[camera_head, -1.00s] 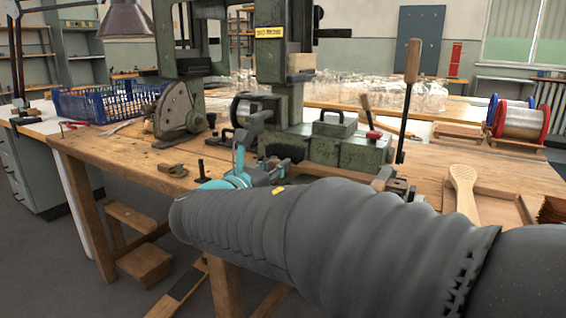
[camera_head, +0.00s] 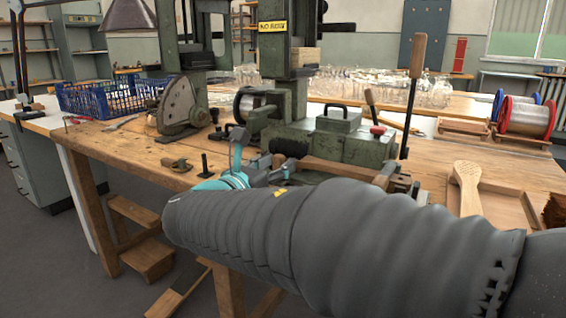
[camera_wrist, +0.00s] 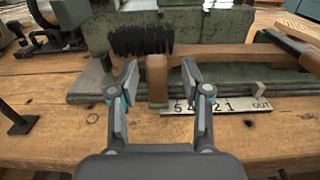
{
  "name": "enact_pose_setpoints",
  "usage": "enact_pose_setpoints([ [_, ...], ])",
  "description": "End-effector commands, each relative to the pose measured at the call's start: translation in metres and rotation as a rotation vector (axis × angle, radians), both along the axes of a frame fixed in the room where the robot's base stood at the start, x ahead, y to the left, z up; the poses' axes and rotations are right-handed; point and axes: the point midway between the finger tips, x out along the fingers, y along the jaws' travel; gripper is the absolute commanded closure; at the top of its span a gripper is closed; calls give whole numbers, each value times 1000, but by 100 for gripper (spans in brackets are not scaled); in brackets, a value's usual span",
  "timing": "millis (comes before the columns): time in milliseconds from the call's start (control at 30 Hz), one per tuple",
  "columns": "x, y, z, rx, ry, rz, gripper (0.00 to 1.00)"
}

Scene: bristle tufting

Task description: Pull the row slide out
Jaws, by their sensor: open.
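The row slide's upright wooden grip (camera_wrist: 157,80) stands at the front of the green machine, between my gripper's fingers in the wrist view. My gripper (camera_wrist: 160,88) is open, one finger on each side of the grip, with a visible gap on the right; contact on the left is hard to tell. A pale scale plate (camera_wrist: 240,105) with numbers and "OUT" at its right end lies just right of the grip. In the head view my gripper (camera_head: 238,168) is at the machine's front, and my arm hides the grip.
A brush with black bristles (camera_wrist: 140,41) and a wooden handle lies across the machine behind the grip. A tall lever (camera_head: 413,95) stands at right. A wooden paddle (camera_head: 466,185) rests on a tray. Bare bench top (camera_wrist: 60,140) lies in front.

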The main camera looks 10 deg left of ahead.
Motion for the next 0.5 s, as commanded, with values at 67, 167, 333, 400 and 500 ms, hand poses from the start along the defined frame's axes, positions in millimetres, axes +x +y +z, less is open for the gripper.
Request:
enact_pose_setpoints([
  [67, -14, 7, 1, 1, -1, 5, 52],
  [167, -33, 15, 1, 1, 0, 3, 52],
  [333, -62, 28, 0, 0, -1, 1, 52],
  [400, -72, 33, 0, 0, -1, 1, 52],
  [500, -82, 37, 1, 0, -1, 0, 52],
])
